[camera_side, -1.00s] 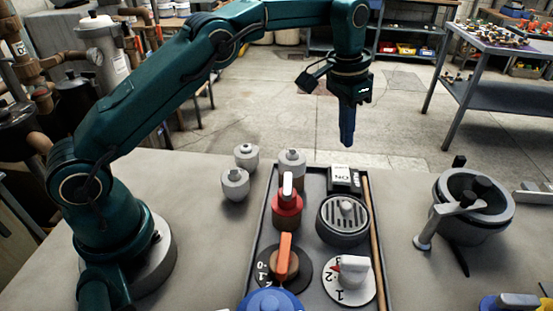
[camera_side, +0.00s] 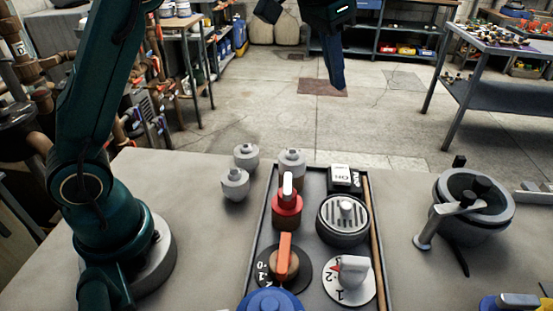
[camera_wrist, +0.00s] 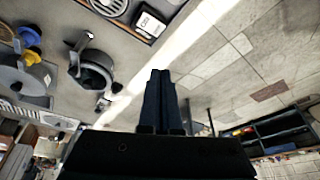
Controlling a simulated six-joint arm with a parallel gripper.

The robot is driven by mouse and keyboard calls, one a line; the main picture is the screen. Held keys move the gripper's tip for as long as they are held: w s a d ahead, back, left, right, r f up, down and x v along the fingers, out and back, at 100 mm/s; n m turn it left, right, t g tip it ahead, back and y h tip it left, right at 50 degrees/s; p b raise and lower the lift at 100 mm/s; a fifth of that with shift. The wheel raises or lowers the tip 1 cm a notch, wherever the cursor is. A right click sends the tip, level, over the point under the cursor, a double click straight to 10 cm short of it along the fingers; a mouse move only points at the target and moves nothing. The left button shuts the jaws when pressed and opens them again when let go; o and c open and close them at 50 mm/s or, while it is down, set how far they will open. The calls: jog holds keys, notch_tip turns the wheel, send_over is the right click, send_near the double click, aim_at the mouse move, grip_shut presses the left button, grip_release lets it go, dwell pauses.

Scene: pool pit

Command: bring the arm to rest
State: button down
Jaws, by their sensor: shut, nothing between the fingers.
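My gripper (camera_side: 337,84) hangs high above the far side of the table in the side view, pointing down and slightly tilted. Its fingers are together and hold nothing. In the wrist view the closed fingers (camera_wrist: 159,95) stand in the middle, clear of everything. The upper part of my arm runs out of the top of the side view.
A dark tray (camera_side: 257,235) on the grey table holds a red-collared valve (camera_side: 287,208), an orange-handled dial (camera_side: 285,262), a white-knobbed dial (camera_side: 352,281), a round grille (camera_side: 343,222) and a switch (camera_side: 341,176). Grey knobs (camera_side: 235,184) stand left; a pot with a handle (camera_side: 472,207) stands right.

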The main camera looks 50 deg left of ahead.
jog(key=s+a+r+n+t, duration=0.1)
jog(key=s+a+r+t, duration=0.15)
jog(key=s, duration=1.05)
jog(key=s+f+n, duration=0.1)
jog(key=s+f, duration=0.7)
jog(key=f, duration=0.1)
jog(key=shift+s+d+f+n+g, duration=0.15)
jog(key=shift+s+f+n+g, duration=0.05)
jog(key=shift+s+n+g, duration=0.15)
